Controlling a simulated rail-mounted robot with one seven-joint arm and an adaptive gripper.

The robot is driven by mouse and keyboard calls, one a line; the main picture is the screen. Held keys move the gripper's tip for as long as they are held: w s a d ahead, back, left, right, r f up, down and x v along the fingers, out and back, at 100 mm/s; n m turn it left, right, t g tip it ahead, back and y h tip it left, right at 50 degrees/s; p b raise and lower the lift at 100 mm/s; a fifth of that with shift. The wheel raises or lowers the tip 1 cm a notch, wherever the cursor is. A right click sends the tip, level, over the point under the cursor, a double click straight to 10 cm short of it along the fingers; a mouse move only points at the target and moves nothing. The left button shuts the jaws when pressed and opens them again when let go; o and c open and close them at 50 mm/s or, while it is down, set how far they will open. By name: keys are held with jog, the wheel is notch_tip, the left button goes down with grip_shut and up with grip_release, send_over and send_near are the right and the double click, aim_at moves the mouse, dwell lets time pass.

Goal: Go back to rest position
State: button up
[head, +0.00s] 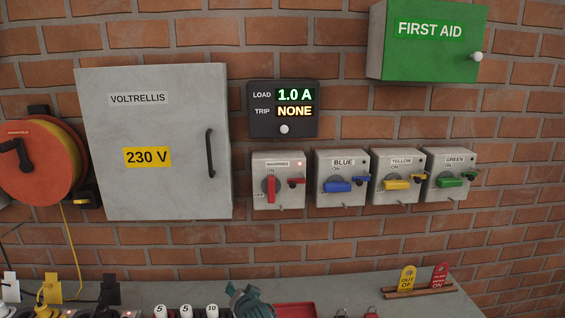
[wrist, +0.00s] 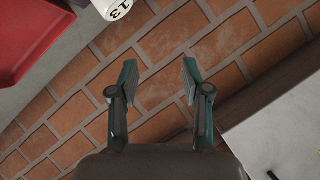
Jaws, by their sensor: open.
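My gripper (head: 250,300) shows at the bottom edge of the head view, low over the bench and left of the red tray (head: 294,309). Only its teal upper part is seen there. In the wrist view my gripper (wrist: 158,78) is open, with its two fingers apart and nothing between them. Brick wall (wrist: 155,50) lies beyond the fingertips. The red tray also shows at the upper left of the wrist view (wrist: 25,40).
Near the gripper stand several white cylinders with numbers (head: 186,311); one marked 13 (wrist: 112,8) shows in the wrist view. A grey cabinet (head: 155,185), a load display (head: 283,130) and several switch boxes (head: 278,200) hang on the wall. A tag rack (head: 420,290) stands right.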

jog(key=s+a+f+n+g, duration=0.1)
jog(key=s+a+f+n, duration=0.3)
jog(key=f, duration=0.3)
jog(key=s+a+f+n+g+y, duration=0.1)
jog(key=s+a+f+n, duration=0.1)
jog(key=s+a+f, duration=0.4)
jog(key=s+a+f+n+g, duration=0.15)
jog(key=s+f+n, duration=0.25)
jog(key=f, duration=0.5)
jog(key=s+d+f+m+g+h, duration=0.1)
jog(key=s+d+f+g+h, duration=0.1)
jog(key=d+f, duration=0.6)
jog(key=s+d+f+m+g+h, duration=0.1)
jog(key=s+d+f+g+h, duration=0.2)
jog(key=d, duration=0.8)
jog(key=s+d+f+m+g+h, duration=0.1)
jog(key=d+f+m+h, duration=0.1)
jog(key=d+f, duration=0.7)
jog(key=s+d+f+g, duration=0.1)
jog(key=s+d+g, duration=0.2)
jog(key=s, duration=0.4)
jog(key=s+d+f+m+g+y+p, duration=0.1)
jog(key=s+d+g, duration=0.2)
jog(key=s+d, duration=0.2)
jog(key=s+d+f+m+g, duration=0.1)
jog(key=s+d+g, duration=0.2)
jog(key=s, duration=0.7)
jog(key=shift+s+d+f, duration=0.3)
jog(key=shift+s+d, duration=0.05)
jog(key=shift+d, duration=0.5)
